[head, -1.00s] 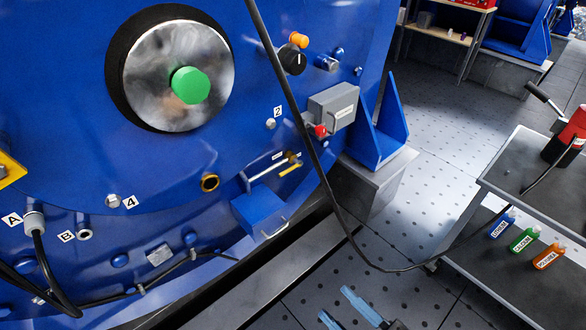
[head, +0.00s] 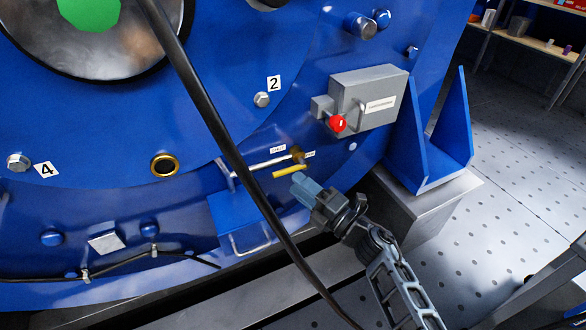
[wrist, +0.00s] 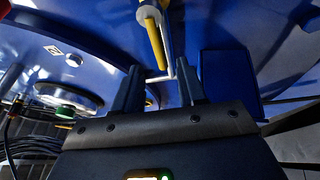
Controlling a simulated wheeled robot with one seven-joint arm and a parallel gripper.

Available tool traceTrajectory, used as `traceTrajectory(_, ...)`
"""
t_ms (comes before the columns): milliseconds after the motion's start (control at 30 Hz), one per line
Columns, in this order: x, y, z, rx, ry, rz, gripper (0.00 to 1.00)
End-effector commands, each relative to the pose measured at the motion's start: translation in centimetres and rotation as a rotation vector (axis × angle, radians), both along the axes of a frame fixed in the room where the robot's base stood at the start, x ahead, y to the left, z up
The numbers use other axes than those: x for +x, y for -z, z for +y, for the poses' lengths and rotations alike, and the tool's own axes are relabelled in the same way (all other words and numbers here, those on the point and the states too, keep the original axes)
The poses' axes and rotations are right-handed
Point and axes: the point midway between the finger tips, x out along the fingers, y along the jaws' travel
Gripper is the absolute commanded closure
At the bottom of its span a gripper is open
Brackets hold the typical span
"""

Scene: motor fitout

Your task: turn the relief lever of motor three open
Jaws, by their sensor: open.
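The yellow relief lever (head: 290,172) sits low on the blue motor face (head: 200,120), below a brass pivot (head: 298,157) with small labels I cannot read. It lies nearly level, its free end toward the left. My gripper (head: 303,187) is open and empty, its fingertips just below and right of the lever. In the wrist view the yellow lever (wrist: 155,42) shows ahead, lined up with the gap between the spread fingers of my gripper (wrist: 158,66). I cannot tell how much depth separates them. No motor number three shows.
A black cable (head: 215,140) hangs in front of the motor, left of the lever. A silver rod (head: 262,162) runs beside the lever. A grey box with a red knob (head: 337,123) is above right. A blue box with a handle (head: 240,222) is below left. Floor is free at right.

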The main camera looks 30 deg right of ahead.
Motion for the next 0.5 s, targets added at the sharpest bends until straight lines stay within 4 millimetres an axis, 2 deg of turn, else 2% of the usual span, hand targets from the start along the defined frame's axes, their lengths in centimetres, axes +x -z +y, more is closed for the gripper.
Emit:
traceTrajectory(167, 1.3, 0.0, 0.2, -0.018, -0.005, -0.005, 0.59)
traceTrajectory(500, 5.8, -0.8, 2.2, -0.016, -0.005, -0.005, 0.59)
